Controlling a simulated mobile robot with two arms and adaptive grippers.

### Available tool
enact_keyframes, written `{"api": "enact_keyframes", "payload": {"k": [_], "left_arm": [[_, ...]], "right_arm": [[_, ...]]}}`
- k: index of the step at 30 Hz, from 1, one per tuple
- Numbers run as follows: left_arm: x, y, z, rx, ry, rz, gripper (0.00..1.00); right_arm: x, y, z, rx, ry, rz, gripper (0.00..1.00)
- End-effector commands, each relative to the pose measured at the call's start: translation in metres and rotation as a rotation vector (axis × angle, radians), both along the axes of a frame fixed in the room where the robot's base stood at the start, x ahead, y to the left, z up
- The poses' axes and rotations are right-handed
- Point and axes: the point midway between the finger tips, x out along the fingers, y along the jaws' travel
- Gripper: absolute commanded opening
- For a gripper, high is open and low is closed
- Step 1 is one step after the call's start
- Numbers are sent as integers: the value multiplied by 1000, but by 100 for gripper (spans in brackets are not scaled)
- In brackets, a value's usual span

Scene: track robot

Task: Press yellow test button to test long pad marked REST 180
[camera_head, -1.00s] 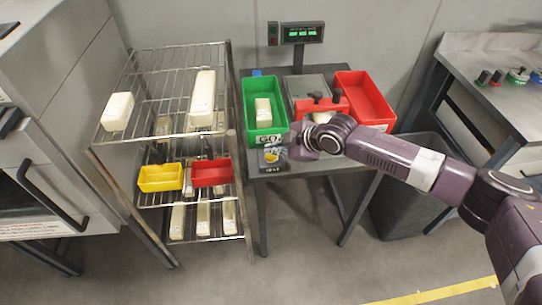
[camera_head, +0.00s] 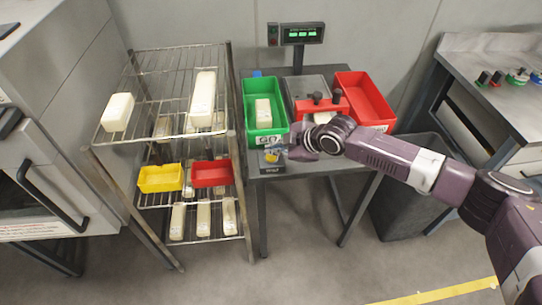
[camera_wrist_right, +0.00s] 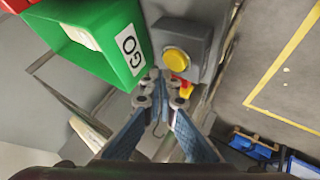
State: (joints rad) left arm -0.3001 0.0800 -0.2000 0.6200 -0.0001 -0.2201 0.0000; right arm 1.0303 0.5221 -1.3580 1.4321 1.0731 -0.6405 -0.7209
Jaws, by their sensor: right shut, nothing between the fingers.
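The yellow button (camera_wrist_right: 176,59) sits on a grey box (camera_wrist_right: 186,38) in the right wrist view. In the head view the box (camera_head: 271,168) is at the table's front edge, below the green bin. My right gripper (camera_wrist_right: 162,84) is shut and empty, with its tips just beside the button; contact cannot be told. It also shows in the head view (camera_head: 284,154), partly covering the button. A cream pad (camera_head: 322,117) lies at the red-handled fixture (camera_head: 323,105), partly hidden by my arm. Its marking cannot be read. My left gripper is out of view.
A green GO bin (camera_head: 281,110) holding a pad and a red bin (camera_head: 365,96) flank the fixture. A display (camera_head: 302,33) stands behind. A wire rack (camera_head: 150,80) with several cream pads is at left. Another bench (camera_head: 500,95) is at right.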

Motion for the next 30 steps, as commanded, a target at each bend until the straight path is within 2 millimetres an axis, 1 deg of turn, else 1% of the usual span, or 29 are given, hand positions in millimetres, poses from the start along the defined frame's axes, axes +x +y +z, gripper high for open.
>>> {"api": "enact_keyframes", "payload": {"k": [8,20,30], "left_arm": [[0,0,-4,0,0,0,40],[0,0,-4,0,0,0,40],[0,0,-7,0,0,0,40]], "right_arm": [[0,0,-9,0,0,0,0],[0,0,-9,0,0,0,0],[0,0,-13,0,0,0,0]]}}
